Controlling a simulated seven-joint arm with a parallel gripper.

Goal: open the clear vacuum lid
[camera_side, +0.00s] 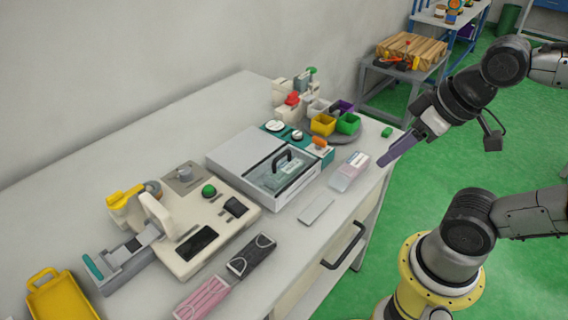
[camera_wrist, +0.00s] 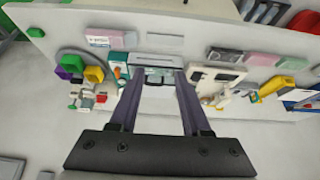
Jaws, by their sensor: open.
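The vacuum box (camera_side: 228,153) is a grey-white machine in the middle of the bench. Its clear lid (camera_side: 268,184) lies down on the box at the front right, with a dark arched handle (camera_side: 282,157) on top. Something pale shows through the lid. My gripper (camera_side: 388,159) is open and empty, above and to the right of the box, past the bench's front edge and well apart from the lid. In the wrist view my gripper (camera_wrist: 159,72) has its two long fingers spread, and the lid (camera_wrist: 158,75) shows between them in the distance.
A cream machine (camera_side: 190,225) stands left of the box. Coloured bins (camera_side: 322,124) and a teal device (camera_side: 320,148) stand behind it. A yellow tray (camera_side: 60,300) is at the far left.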

